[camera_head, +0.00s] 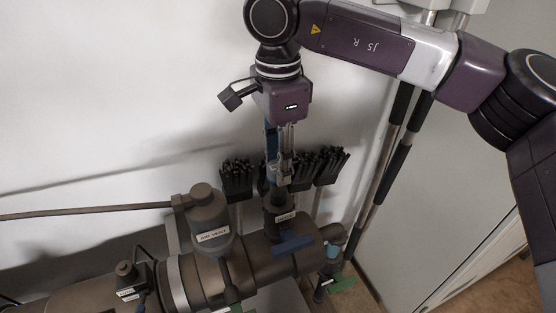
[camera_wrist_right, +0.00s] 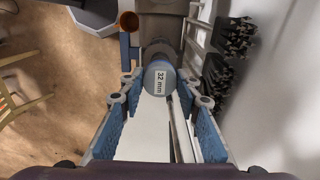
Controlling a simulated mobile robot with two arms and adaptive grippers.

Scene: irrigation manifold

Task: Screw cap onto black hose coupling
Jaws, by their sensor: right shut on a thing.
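In the head view the fingers largely hide the cap. The cap is in line with the coupling; whether its thread is engaged cannot be told. My left gripper is in neither view.
The brown manifold pipe (camera_head: 200,285) runs along the white wall. A grey air vent (camera_head: 208,213) stands left of the coupling. Black brushes (camera_head: 237,178) stand close behind, and dark-gripped poles (camera_head: 395,150) to the right. A wooden chair (camera_wrist_right: 18,100) is on the floor.

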